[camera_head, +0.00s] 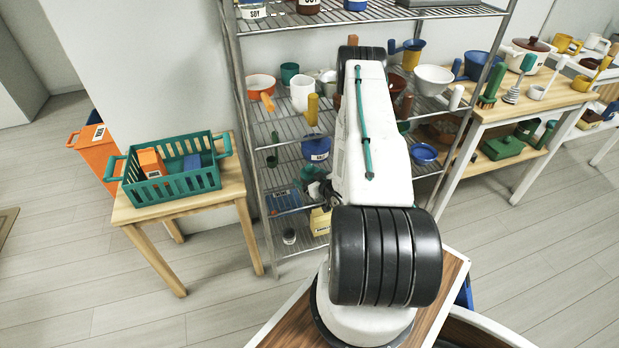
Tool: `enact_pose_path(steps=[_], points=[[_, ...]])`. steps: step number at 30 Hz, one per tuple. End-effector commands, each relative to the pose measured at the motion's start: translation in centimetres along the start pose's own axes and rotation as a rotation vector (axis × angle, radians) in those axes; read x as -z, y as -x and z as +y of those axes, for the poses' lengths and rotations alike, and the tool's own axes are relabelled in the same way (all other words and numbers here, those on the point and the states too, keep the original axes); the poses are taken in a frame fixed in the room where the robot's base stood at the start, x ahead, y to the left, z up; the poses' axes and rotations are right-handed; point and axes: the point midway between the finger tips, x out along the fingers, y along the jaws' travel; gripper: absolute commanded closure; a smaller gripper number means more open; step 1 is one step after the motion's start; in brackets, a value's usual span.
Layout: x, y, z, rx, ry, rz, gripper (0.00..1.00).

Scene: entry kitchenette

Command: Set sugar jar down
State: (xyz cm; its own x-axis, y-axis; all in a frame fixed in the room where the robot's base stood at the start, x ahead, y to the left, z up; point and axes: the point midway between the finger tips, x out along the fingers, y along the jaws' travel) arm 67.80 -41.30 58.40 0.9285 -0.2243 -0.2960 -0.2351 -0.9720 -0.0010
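My arm reaches from the bottom right toward the wire shelf rack (262,172). Part of my gripper (318,188) shows as a small dark and grey shape left of my white arm link, which hides the rest. A blue jar (315,147) with a white label sits just above it in the picture, at the middle of the rack. The label is too small to read, so I cannot tell whether this is the sugar jar. I cannot tell whether my gripper is open or touches the jar.
The rack is crowded with cups, bowls and jars, including a white bowl (433,79) and a blue bowl (423,154). A small wooden table (185,204) at left bears a teal basket (180,184). A wooden bench (485,112) stands right.

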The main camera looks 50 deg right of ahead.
Motion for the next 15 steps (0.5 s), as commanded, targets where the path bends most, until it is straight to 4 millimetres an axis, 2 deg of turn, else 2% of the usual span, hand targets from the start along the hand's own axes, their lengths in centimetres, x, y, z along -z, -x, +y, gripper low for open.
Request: enact_pose_path(steps=[9,15], points=[[0.4,0.1,0.0,0.000,0.000,0.001,0.13],[0.3,3.4,0.1,-0.003,-0.003,-0.001,0.13]])
